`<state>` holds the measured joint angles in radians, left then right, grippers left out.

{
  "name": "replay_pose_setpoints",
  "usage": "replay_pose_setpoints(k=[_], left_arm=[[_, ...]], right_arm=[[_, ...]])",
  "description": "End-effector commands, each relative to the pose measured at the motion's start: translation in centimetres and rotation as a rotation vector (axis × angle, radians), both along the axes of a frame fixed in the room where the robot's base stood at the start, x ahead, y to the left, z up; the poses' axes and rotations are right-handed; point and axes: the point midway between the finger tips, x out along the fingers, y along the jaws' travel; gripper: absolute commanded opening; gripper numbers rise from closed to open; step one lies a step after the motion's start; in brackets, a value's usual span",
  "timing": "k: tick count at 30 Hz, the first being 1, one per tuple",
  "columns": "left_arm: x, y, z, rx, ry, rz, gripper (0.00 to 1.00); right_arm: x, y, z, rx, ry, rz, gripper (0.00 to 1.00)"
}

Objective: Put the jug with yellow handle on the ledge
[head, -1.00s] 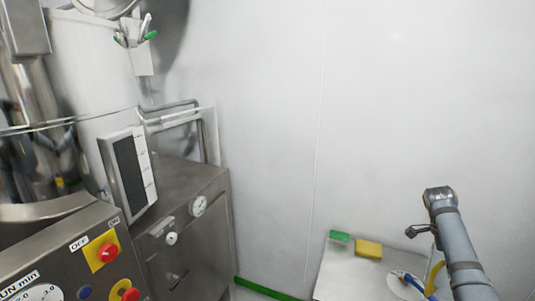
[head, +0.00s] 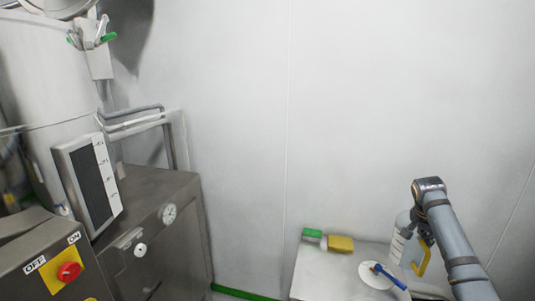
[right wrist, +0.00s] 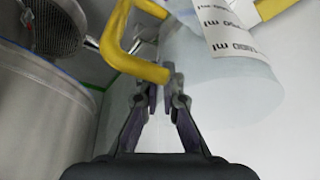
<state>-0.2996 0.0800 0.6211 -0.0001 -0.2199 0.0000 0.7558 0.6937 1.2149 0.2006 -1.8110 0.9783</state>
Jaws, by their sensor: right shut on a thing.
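The jug (head: 401,241) is pale and translucent, with a printed scale on its side, and shows at the lower right of the head view. It is partly hidden by my right arm. Its yellow handle (head: 423,259) is on the side toward the arm. My right gripper (right wrist: 163,88) is shut on the yellow handle (right wrist: 139,67) in the right wrist view; the jug body (right wrist: 222,90) is just beyond it. My left gripper is in neither view. I cannot tell for sure which surface is the ledge.
A pale worktop (head: 325,272) at the lower right holds a green block (head: 312,234), a yellow block (head: 341,243), and a white disc with a blue-handled tool (head: 389,276). A steel cabinet (head: 165,240) with a dial and a control panel (head: 40,262) stand left. A plain wall is behind.

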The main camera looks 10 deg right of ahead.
Motion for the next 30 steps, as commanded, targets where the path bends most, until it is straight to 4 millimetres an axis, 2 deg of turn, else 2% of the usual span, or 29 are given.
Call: replay_pose_setpoints(k=[3, 6, 10, 16, 23, 26, 29, 30], left_arm=[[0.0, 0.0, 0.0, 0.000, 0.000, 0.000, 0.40], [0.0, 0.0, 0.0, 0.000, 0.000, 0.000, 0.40], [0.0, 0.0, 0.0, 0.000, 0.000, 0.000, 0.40], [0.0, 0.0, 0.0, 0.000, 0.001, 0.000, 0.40], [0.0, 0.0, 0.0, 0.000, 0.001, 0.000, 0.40], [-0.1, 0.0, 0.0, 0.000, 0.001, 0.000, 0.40], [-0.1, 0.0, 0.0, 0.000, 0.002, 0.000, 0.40], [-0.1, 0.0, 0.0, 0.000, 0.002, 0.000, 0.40]], right_arm=[[1.1, 0.5, -0.6, -0.003, 0.001, 0.301, 0.00], [2.0, 1.1, -1.0, -0.001, -0.001, 0.520, 0.00], [2.9, 1.7, -1.3, 0.000, -0.003, 0.727, 0.00], [3.8, 2.7, -1.8, 0.002, -0.002, 0.946, 0.00], [4.9, 8.9, -4.8, 0.003, -0.001, 1.050, 0.00], [5.1, 12.6, -6.4, 0.004, -0.002, 1.110, 0.00], [4.7, 17.5, -8.5, 0.006, -0.003, 1.182, 0.00], [4.3, 19.7, -9.3, 0.007, -0.004, 1.212, 0.00]])
